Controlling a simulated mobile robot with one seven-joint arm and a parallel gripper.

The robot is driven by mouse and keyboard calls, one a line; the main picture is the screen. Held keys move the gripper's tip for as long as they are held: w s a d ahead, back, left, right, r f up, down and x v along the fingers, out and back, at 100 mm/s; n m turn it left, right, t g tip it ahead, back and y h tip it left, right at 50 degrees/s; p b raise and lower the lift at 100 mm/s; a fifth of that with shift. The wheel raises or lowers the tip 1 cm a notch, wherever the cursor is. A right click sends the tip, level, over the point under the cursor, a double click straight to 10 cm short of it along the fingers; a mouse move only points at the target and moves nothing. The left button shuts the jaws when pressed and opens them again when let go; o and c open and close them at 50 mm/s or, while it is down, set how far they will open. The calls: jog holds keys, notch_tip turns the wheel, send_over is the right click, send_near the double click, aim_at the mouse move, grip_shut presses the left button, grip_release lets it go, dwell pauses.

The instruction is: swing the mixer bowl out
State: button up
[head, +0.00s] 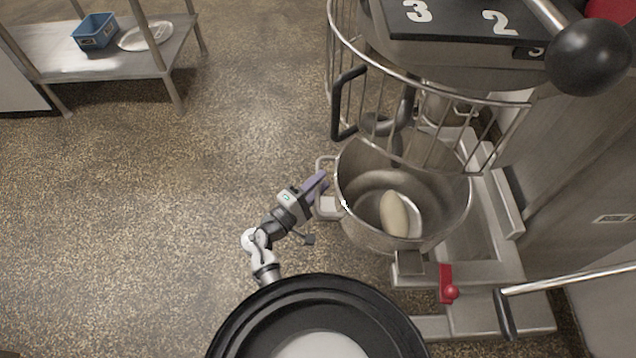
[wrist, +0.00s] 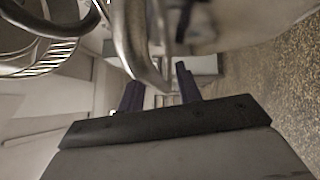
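The steel mixer bowl (head: 450,215) stands in the mixer's cradle, with a pale oblong piece (head: 395,213), perhaps dough, inside. A steel loop handle (head: 320,161) sticks out from the bowl's left side. My gripper (head: 321,180), with purple fingers, is at this handle. In the wrist view my gripper (wrist: 159,90) has its fingers apart, and a curved steel bar (wrist: 135,45), which looks like the handle, comes down toward the gap between them. I cannot tell whether either finger touches it.
The wire guard (head: 335,45) with a black grip (head: 338,105) is above the bowl. A red knob (head: 449,291) and a long lever (head: 570,279) are at lower right. A steel table (head: 110,62) with a blue bin (head: 95,31) stands at upper left. The floor to the left is clear.

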grip_shut()
jog(key=shift+w+a, duration=0.1)
dwell(0.4)
